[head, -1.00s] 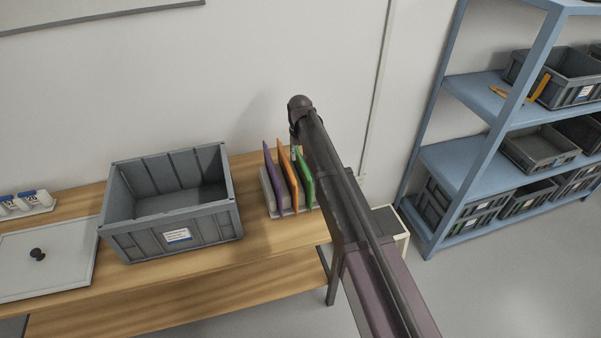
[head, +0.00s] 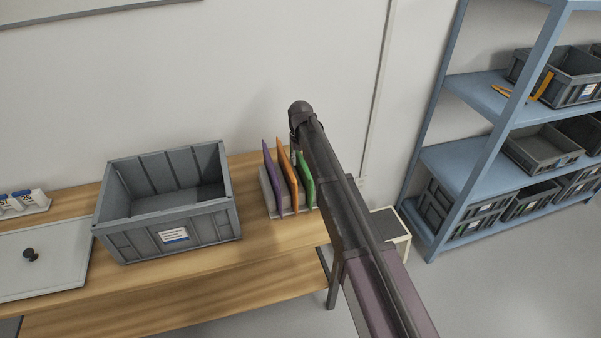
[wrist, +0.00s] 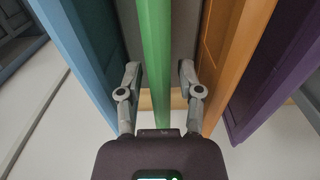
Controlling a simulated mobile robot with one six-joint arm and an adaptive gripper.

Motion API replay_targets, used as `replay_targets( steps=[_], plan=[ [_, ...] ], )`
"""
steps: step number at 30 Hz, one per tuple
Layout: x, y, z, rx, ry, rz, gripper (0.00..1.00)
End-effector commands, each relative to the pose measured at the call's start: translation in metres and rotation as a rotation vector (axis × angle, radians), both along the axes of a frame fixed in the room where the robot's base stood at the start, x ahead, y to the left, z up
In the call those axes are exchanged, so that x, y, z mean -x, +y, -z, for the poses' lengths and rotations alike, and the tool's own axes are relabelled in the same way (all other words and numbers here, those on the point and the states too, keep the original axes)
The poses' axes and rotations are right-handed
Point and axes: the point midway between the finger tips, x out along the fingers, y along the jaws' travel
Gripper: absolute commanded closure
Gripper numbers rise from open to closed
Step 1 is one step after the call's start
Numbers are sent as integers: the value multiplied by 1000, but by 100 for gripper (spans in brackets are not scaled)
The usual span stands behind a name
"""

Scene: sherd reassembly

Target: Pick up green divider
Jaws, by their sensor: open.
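The green divider (head: 308,183) stands upright at the right end of a light rack (head: 287,213) on the wooden table, partly behind my arm in the head view. In the wrist view the green divider (wrist: 155,60) runs between the two fingers of my gripper (wrist: 159,75). The gripper is open, with a gap on each side of the divider, and neither finger appears to touch it. In the head view my arm hides the gripper.
An orange divider (wrist: 225,55) and a purple divider (wrist: 285,75) stand to the right in the wrist view; a blue panel (wrist: 85,50) is close on the left. A grey bin (head: 172,215) sits left of the rack. A blue shelf unit (head: 465,165) stands at the right.

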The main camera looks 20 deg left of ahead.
Motion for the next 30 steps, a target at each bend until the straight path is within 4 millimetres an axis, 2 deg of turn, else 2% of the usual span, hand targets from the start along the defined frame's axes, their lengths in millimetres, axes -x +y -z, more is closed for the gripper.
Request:
replay_targets(
  steps=[3,9,28,29,30],
  plan=[
    [0,0,13,0,0,0,53],
    [0,0,20,0,0,0,53],
    [0,0,19,0,0,0,53],
    [0,0,19,0,0,0,59],
    [0,0,19,0,0,0,71]
  ],
)
